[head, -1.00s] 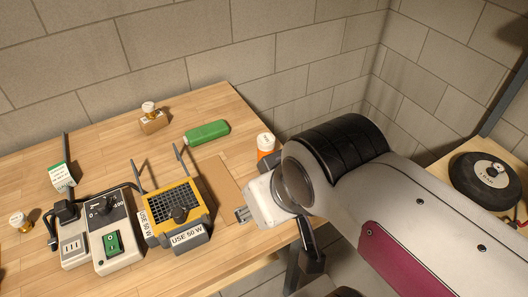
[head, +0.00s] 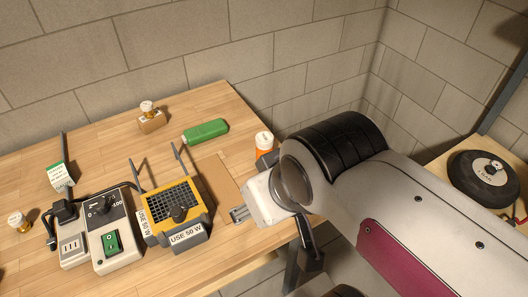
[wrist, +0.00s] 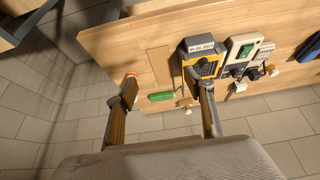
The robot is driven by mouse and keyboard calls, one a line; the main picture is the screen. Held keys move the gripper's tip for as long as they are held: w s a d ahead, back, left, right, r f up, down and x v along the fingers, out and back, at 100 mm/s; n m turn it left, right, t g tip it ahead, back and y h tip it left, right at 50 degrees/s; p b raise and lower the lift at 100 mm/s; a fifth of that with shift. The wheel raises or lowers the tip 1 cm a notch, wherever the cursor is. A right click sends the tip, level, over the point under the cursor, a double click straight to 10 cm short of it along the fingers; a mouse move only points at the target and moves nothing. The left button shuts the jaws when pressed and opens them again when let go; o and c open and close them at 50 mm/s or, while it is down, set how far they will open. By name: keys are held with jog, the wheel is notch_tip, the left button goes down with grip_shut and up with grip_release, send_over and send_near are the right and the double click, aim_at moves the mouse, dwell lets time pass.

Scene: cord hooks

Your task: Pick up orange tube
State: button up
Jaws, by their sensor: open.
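The orange tube (head: 264,142), with a white cap, stands upright near the right edge of the wooden bench, partly hidden by my arm. In the wrist view a small orange and white part of it (wrist: 131,75) shows just beyond the tip of the left finger; the rest is hidden by that finger. My gripper (head: 240,214) is over the bench's front right part, nearer than the tube and apart from it. In the wrist view my gripper (wrist: 168,88) is open, its fingers wide apart with nothing held between them.
A yellow station with a grid (head: 172,211) stands left of my gripper, beside a grey box with a green switch (head: 111,241). A green bottle (head: 206,131) lies behind. A brown cardboard piece (head: 222,180) lies flat between. A block wall (head: 200,55) closes the back.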

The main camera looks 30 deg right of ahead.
jog(key=w+d+r+n+t+h, duration=0.1)
jog(key=w+d+r+n+t, duration=0.15)
jog(key=w+d, duration=0.7)
jog(key=w+d+r+n+t, duration=0.1)
jog(key=w+d+t, duration=0.3)
jog(key=w, duration=1)
jog(key=w+d+r+n+t+h, duration=0.1)
jog(key=w+d+r, duration=0.1)
jog(key=w+d, duration=0.85)
notch_tip(320, 180, down, 13)
jog(key=w+n+y, duration=0.2)
jog(key=n+y, duration=0.3)
jog(key=y, duration=0.3)
jog(key=s+f+g+y, duration=0.1)
jog(key=s+f+y, duration=0.2)
jog(key=s, duration=0.2)
jog(key=s+a+f+n+g+y, duration=0.1)
jog(key=s+f+y, duration=0.2)
jog(key=s, duration=0.3)
jog(key=s+f+n+g+y, duration=0.1)
jog(key=s+f+y, duration=0.2)
jog(key=s+f, duration=0.1)
jog(key=shift+s+a+f+g, duration=0.1)
jog(key=shift+s+f+g, duration=0.05)
jog(key=shift+s, duration=0.3)
jog(key=shift+s+a+f+g, duration=0.1)
jog(key=shift+s, duration=0.3)
jog(key=shift+w, duration=0.1)
